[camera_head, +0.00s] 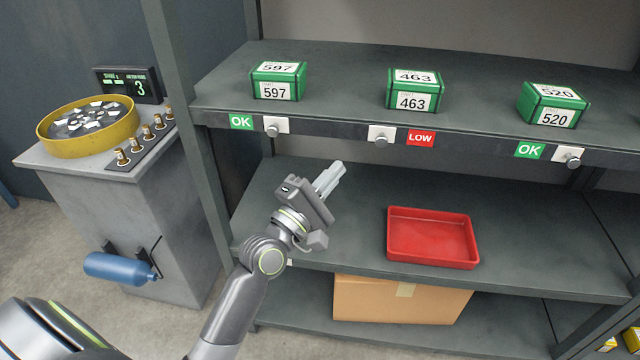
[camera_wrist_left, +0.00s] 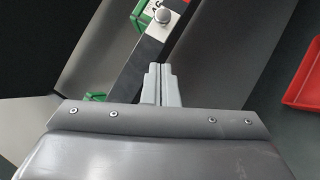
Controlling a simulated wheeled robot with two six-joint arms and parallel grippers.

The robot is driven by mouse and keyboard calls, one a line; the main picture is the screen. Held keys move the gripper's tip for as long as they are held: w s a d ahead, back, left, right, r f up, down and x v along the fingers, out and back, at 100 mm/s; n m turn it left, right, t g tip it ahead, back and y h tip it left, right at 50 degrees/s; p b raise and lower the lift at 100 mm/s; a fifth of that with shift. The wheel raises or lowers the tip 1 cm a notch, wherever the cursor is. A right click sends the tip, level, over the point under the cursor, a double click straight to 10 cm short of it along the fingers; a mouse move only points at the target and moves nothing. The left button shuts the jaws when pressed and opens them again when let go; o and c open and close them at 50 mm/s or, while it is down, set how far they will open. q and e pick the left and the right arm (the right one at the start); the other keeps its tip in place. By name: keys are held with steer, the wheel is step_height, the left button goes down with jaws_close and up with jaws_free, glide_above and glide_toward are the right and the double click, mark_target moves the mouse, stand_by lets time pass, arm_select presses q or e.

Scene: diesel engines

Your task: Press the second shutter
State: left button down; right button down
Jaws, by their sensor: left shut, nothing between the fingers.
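No part is labelled as a shutter. Three round grey knobs on white plates sit along the upper shelf's front edge: a left one (camera_head: 273,130), a middle one (camera_head: 381,140) beside a red LOW label (camera_head: 421,139), and a right one (camera_head: 573,161). My left gripper (camera_head: 338,172) is shut and empty, below the upper shelf edge between the left and middle knobs, apart from both. In the left wrist view a knob (camera_wrist_left: 162,16) shows beyond the shut fingers (camera_wrist_left: 158,70); I cannot tell which one it is. My right gripper is not in view.
Green boxes numbered 597 (camera_head: 275,91), 463 (camera_head: 411,102) and 520 (camera_head: 555,117) stand on the upper shelf. A red tray (camera_head: 432,262) lies on the middle shelf. A cabinet at left bears a yellow round pan (camera_head: 80,146), several brass knobs (camera_head: 146,132) and a display (camera_head: 138,87).

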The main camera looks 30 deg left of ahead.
mark_target(382, 138)
arm_select(q)
steer(key=w+d+r+p, duration=0.1)
steer(key=w+d+r, duration=0.1)
steer(key=w+d, duration=0.2)
steer(key=shift+w+r, duration=0.3)
steer(key=shift+r, duration=0.1)
